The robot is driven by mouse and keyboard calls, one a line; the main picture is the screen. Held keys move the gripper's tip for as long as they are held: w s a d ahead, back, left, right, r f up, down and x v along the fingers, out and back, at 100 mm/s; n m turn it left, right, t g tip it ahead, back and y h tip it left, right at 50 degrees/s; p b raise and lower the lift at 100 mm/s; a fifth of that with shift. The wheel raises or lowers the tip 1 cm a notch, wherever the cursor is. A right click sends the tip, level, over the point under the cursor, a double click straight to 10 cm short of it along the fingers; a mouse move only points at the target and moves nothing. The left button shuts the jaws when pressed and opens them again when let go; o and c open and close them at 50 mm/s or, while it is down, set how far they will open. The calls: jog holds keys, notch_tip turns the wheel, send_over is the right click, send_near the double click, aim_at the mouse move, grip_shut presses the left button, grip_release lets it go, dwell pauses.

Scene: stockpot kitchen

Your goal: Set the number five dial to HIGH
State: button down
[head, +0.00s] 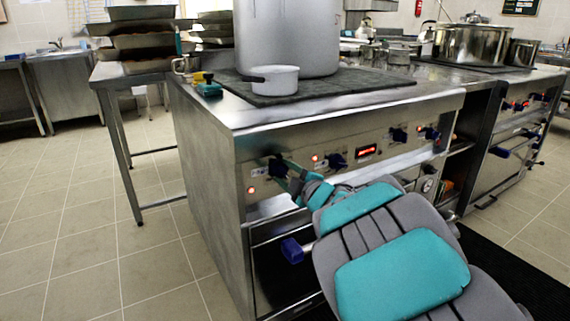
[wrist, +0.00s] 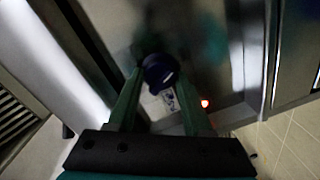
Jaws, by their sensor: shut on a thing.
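A dark blue dial (head: 277,168) is at the left end of the near stove's front panel, with a lit red light (head: 251,190) below and left of it. My gripper (head: 284,172) reaches this dial and is shut on it. In the wrist view the dial (wrist: 161,72) sits between the two green fingers of my gripper (wrist: 158,85). A pale label (wrist: 170,100) shows beside it, but its number and marks are too small to read. More dark blue dials (head: 336,160) run along the panel to the right.
A large stockpot (head: 288,38) and a small white pot (head: 274,80) stand on the stove top. A blue-ended oven handle (head: 292,250) juts out below my gripper. Tiled floor (head: 100,240) is clear at left.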

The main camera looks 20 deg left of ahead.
jog(key=m+p, duration=0.2)
jog(key=shift+r+m, duration=0.15)
jog(key=shift+m, duration=0.25)
jog(key=m+p, duration=0.2)
jog(key=m, duration=0.1)
jog(key=shift+y+p, duration=0.3)
jog(key=shift+p, duration=0.05)
jog(key=m, duration=0.3)
jog(key=shift+w+f+m+p, duration=0.1)
jog(key=shift+f+m+p, duration=0.1)
jog(key=shift+m+p, duration=0.1)
jog(key=shift+f+m+g+y, duration=0.1)
jog(key=shift+m+g+y, duration=0.2)
jog(key=shift+m, duration=1.5)
jog(key=shift+c, duration=1.6)
grip_release()
jog(key=shift+d, duration=0.1)
